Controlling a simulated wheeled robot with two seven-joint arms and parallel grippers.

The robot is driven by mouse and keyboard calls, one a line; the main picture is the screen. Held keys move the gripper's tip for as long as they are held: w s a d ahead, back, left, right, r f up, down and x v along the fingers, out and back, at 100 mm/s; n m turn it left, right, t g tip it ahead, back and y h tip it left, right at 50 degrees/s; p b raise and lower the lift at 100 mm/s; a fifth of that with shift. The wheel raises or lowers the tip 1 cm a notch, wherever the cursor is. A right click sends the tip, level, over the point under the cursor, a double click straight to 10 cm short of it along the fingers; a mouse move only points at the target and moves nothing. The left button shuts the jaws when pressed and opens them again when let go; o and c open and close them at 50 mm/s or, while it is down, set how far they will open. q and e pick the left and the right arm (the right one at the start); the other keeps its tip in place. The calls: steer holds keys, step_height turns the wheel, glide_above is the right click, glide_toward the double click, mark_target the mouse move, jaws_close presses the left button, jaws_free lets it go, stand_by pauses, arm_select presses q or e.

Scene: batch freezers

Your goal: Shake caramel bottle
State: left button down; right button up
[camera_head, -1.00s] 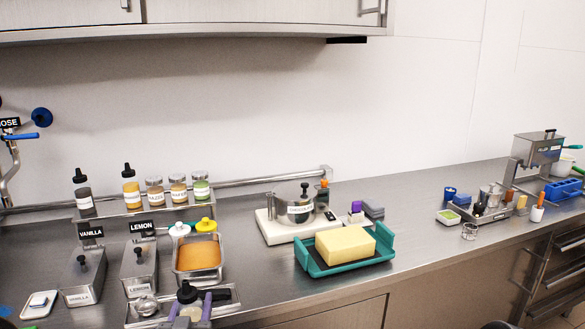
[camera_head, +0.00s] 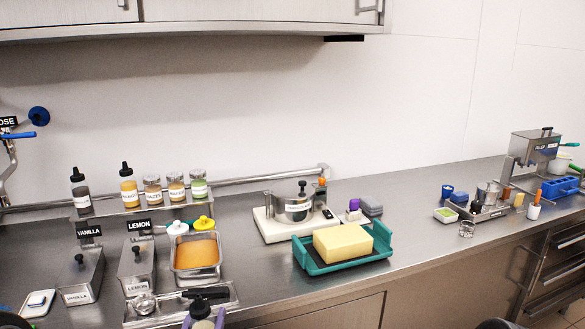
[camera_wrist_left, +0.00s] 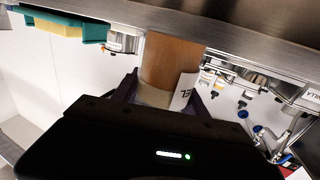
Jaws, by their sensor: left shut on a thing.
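The caramel bottle (camera_head: 200,308) shows at the bottom edge of the head view with its dark cap uppermost; its lower part is cut off by the frame. In the left wrist view, the bottle (camera_wrist_left: 170,62) has brown contents, a paler part near the gripper and a white label ending in "EL". My left gripper (camera_head: 204,321) has purple fingers shut on the bottle from both sides. Its fingers also flank the bottle in the left wrist view (camera_wrist_left: 157,95). The bottle is held in front of the counter's near edge. My right gripper is not in view.
Close behind the bottle is a metal tray (camera_head: 227,300) with a scoop. Lidded vanilla (camera_head: 78,278) and lemon (camera_head: 137,270) containers, a pan of orange-brown filling (camera_head: 198,255) and a teal tray (camera_head: 310,266) with a yellow block stand on the counter. Several bottles and jars line a back shelf.

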mark_target(203, 301)
arm_select(q)
step_height(203, 301, up, 5)
steer(key=shift+s+r, duration=0.1)
steer(key=shift+r, duration=0.1)
step_height(203, 301, down, 8)
step_height(203, 301, up, 8)
steer(key=f, duration=0.7)
steer(key=shift+w+f, duration=0.15)
steer(key=shift+w, duration=0.05)
